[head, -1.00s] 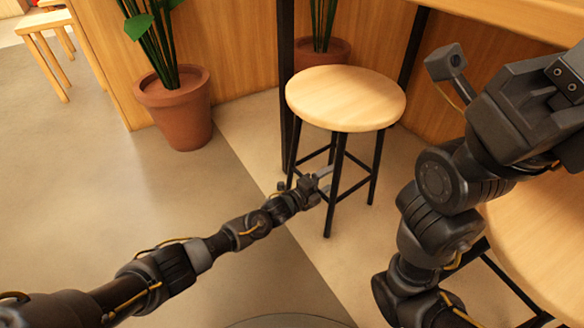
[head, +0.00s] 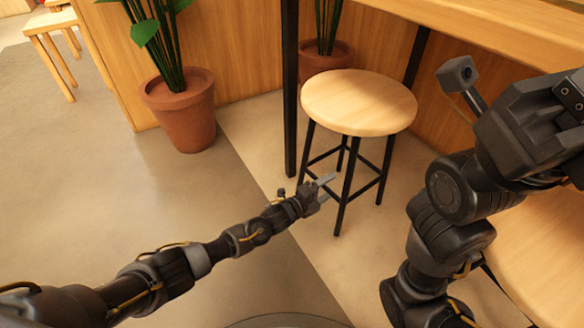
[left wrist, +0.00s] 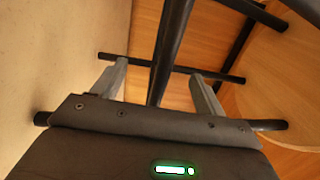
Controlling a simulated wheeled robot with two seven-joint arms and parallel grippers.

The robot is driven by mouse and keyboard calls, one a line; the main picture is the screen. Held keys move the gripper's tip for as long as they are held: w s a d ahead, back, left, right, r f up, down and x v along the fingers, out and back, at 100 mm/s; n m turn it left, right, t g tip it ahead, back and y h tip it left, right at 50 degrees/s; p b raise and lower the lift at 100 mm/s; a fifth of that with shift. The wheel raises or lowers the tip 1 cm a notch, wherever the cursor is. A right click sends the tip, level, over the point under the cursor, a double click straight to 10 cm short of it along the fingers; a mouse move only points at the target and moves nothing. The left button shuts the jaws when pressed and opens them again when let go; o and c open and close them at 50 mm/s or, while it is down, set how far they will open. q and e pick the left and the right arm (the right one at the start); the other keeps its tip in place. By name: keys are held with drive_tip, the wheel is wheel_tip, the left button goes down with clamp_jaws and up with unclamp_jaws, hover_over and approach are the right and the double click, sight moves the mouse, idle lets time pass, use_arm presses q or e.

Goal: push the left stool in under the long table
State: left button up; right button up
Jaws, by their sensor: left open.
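The left stool (head: 359,100) has a round pale wood seat and black legs. It stands upright on the floor in front of the long table (head: 500,22), near a black table leg (head: 290,100). My left gripper (head: 328,188) is open, low beside the stool's near legs. In the left wrist view, a black stool leg (left wrist: 168,45) runs between the spread fingers of my left gripper (left wrist: 160,80), with a crossbar (left wrist: 180,69) beyond them. I cannot tell whether they touch. My right arm fills the right side of the head view; its gripper is outside the picture.
A second round seat (head: 535,245) is at the lower right, partly behind my right arm. A potted plant (head: 182,112) stands left of the table leg, another pot (head: 326,58) behind it. Floor at the left is clear. A small wooden stool (head: 50,45) is far left.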

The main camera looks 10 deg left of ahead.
use_arm(q)
drive_tip(key=p+v, duration=0.4)
drive_tip(key=v, duration=0.2)
drive_tip(key=shift+s+a+r, duration=0.15)
drive_tip(key=shift+s+a, duration=0.05)
drive_tip(key=shift+a, duration=0.1)
drive_tip(key=shift+s+a, duration=0.25)
